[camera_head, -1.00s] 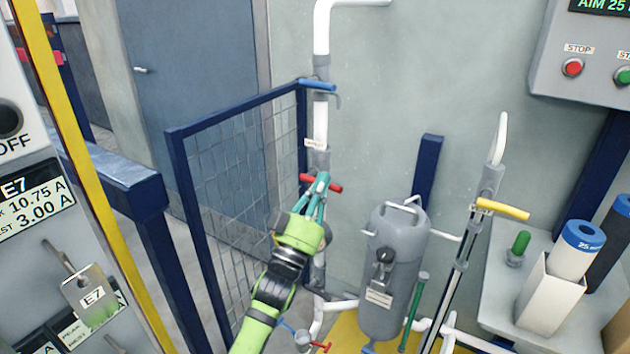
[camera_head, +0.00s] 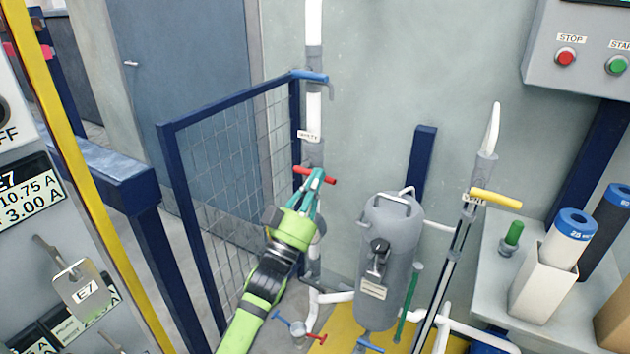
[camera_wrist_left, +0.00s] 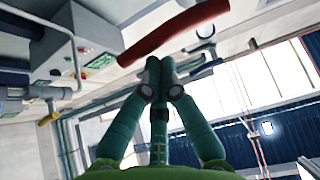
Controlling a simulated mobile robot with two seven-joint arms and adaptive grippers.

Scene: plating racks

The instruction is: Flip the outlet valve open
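A red valve handle (camera_head: 328,180) sits on the vertical pipe beside the mesh fence, below a small label that I cannot read clearly. My left gripper (camera_head: 316,173) has its teal fingertips at this handle, overlapping its middle in the head view. In the left wrist view, the red handle (camera_wrist_left: 172,32) runs slantwise just beyond the fingertips (camera_wrist_left: 159,72). The fingers are drawn together, with no handle visible between them. Whether they touch the handle is unclear. My right gripper is not in view. Which valve is the outlet is not readable.
A blue handle (camera_head: 310,77) is higher on the same pipe. A grey tank (camera_head: 388,265) stands to the right, then a yellow handle (camera_head: 496,199). The mesh fence (camera_head: 235,175) is close on the left. Small red and blue handles (camera_head: 298,328) sit low down.

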